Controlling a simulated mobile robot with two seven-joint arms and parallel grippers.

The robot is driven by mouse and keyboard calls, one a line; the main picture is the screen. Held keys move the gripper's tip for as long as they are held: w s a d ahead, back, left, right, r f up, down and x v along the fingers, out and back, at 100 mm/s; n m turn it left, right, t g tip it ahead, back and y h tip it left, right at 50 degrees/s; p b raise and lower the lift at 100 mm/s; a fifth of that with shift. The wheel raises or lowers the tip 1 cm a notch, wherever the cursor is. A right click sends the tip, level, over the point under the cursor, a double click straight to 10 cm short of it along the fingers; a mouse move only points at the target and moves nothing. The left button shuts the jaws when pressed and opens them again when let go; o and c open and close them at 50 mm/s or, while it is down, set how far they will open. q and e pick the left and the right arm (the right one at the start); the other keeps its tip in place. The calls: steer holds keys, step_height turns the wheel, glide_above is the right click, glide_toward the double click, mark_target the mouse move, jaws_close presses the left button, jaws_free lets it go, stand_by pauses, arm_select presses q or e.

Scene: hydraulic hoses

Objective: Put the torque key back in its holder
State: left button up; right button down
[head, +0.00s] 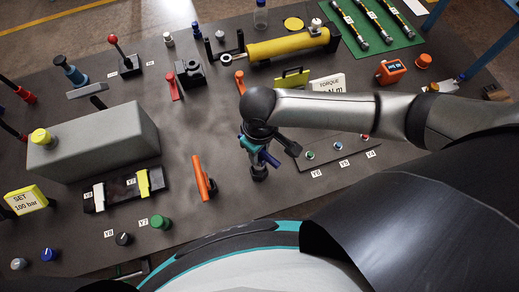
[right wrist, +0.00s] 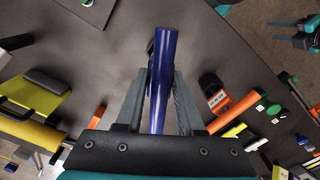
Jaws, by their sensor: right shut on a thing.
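My right gripper (head: 259,168) points down over the middle of the bench. It is shut on a blue bar, which I take to be the torque key (head: 269,158). In the right wrist view the blue key (right wrist: 160,75) lies lengthwise between both fingers. A white sign reading TORQUE (head: 328,84) stands behind my right arm. I cannot make out the holder for sure; my right arm hides part of the bench there. My left gripper (head: 131,268) shows small and dim beyond the near bench edge; its jaws are unclear.
An orange lever (head: 202,178) stands left of my right gripper. A plate with several small knobs (head: 340,149) lies to the right. A grey block (head: 95,142) stands at left, and a yellow cylinder (head: 285,47) lies at the back. Bare bench surrounds the gripper's near side.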

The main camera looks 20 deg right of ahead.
steer(key=shift+f+b, duration=1.25)
steer(key=shift+f, duration=1.75)
steer(key=shift+c, duration=2.2)
jaws_free()
step_height(320, 180, up, 15)
steer(key=shift+r+p, duration=0.15)
steer(key=shift+p, duration=0.6)
